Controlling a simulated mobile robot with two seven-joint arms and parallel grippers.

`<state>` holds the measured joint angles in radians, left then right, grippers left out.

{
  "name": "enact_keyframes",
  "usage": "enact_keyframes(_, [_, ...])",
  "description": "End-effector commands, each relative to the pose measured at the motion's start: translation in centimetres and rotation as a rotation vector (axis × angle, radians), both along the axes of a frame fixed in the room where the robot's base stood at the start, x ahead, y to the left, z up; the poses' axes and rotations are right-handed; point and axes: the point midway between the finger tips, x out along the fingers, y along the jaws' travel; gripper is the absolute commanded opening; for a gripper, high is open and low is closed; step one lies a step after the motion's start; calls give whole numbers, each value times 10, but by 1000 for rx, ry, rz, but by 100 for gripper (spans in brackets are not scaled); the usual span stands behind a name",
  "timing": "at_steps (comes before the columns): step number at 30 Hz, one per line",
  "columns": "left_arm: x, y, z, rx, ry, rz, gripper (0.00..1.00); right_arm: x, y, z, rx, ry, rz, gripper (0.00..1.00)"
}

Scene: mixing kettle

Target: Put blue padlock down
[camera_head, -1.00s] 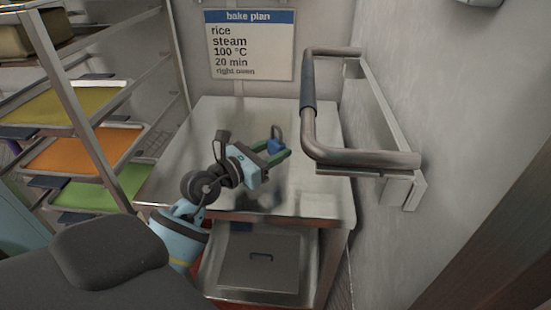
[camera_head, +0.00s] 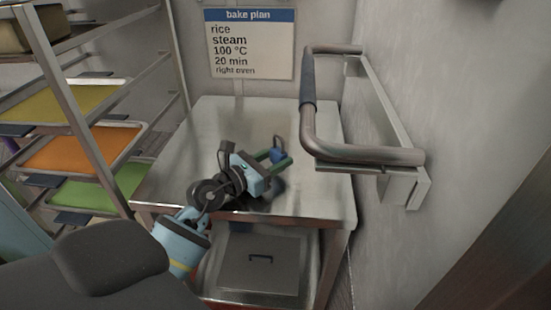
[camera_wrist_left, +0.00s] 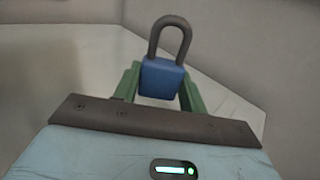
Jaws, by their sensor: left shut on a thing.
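The blue padlock (camera_head: 277,155) has a blue body and a dark grey shackle that points up. It is between the green fingers of my left gripper (camera_head: 277,161), which is shut on it, over the steel table (camera_head: 230,120). In the left wrist view the padlock (camera_wrist_left: 162,78) sits upright between the two fingers (camera_wrist_left: 160,85), its shackle closed. I cannot tell whether its underside touches the table top. My right gripper is not in view.
A large bent metal handle (camera_head: 309,120) on the right wall reaches over the table's right side. A rack (camera_head: 75,105) with coloured trays stands at the left. A bake plan sign (camera_head: 250,45) hangs behind. The table's back left is clear.

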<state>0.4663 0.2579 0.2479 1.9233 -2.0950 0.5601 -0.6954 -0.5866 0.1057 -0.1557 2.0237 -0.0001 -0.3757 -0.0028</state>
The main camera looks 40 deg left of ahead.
Motion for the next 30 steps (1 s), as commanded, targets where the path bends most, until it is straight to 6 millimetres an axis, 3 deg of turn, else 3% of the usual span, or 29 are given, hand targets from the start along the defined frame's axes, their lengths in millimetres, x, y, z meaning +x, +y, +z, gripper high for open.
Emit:
enact_keyframes(13, [0, -1, -13, 0, 7, -1, 18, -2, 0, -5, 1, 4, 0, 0])
enact_keyframes(14, [0, -1, -14, -1, 9, -2, 44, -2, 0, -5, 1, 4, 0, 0])
enact_keyframes(18, [-1, -1, -17, -1, 15, -3, 62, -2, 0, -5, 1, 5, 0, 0])
enact_keyframes(30, [-1, -3, -11, -1, 18, -6, 63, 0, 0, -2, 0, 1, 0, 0])
